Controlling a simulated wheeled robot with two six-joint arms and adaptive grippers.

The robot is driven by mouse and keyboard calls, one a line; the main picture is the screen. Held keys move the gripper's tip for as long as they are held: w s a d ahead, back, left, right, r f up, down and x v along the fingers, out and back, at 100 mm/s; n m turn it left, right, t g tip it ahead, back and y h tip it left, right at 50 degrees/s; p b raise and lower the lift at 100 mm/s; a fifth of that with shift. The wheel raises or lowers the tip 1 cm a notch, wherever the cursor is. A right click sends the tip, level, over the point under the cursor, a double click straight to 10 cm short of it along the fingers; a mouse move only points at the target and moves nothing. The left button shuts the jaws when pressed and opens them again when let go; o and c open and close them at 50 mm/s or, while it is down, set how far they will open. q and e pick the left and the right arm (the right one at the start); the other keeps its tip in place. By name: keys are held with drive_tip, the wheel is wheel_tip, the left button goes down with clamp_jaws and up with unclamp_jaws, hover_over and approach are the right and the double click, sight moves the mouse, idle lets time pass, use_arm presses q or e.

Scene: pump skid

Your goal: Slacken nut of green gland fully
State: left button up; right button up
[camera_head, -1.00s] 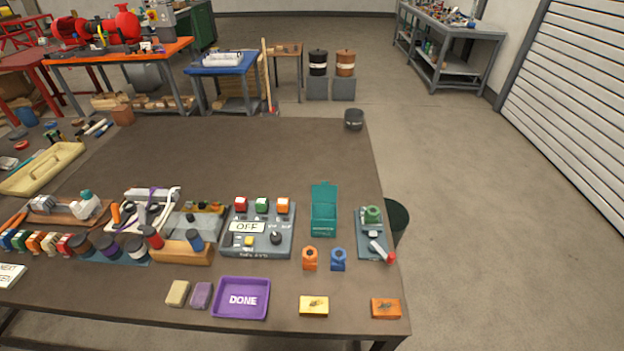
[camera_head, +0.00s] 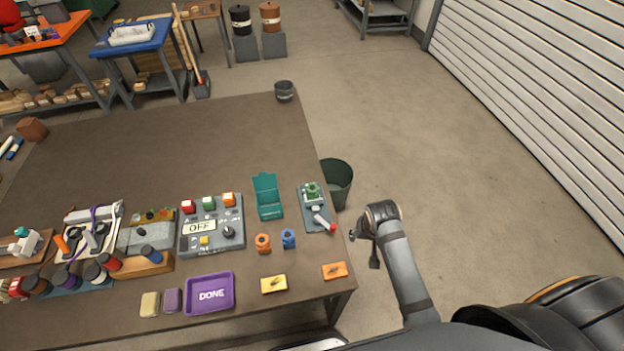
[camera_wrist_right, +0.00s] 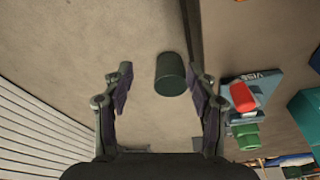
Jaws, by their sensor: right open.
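The green gland (camera_head: 312,190) stands in a small grey vise (camera_head: 316,208) with a red-tipped handle, near the right edge of the bench. In the right wrist view the gland (camera_wrist_right: 246,137) is at the right, beyond the red handle end (camera_wrist_right: 242,96) and outside the jaws. My right gripper (camera_head: 364,248) is off the bench's right edge, to the right of and nearer than the vise. In the wrist view its fingers (camera_wrist_right: 160,82) are spread and empty. The gland's nut is too small to make out separately. My left gripper is not in view.
A dark green bin (camera_head: 338,183) stands on the floor beyond the bench edge. A teal box (camera_head: 268,196) with raised lid is left of the vise. Orange (camera_head: 263,243) and blue (camera_head: 288,238) fittings stand in front.

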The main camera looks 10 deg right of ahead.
drive_tip(key=w+a+r+m+g, duration=0.1)
drive_tip(key=w+a+r+m, duration=0.15)
drive_tip(key=w, duration=0.35)
drive_tip(key=w+a+r+m, duration=0.2)
drive_tip(key=w+a+m, duration=0.1)
drive_tip(key=w, duration=0.2)
drive_tip(key=m+g+p, duration=0.1)
drive_tip(key=m, duration=0.4)
approach(312, 187)
drive_tip(key=shift+y, duration=0.4)
drive_tip(key=f, duration=0.3)
drive_tip(key=f+p, duration=0.1)
drive_tip(key=f, duration=0.5)
drive_tip(key=shift+w+d+p, duration=0.2)
drive_tip(key=shift+d+p, duration=0.15)
drive_tip(key=shift+r, duration=0.1)
drive_tip(key=shift+c, duration=0.2)
drive_tip(key=c, duration=1.1)
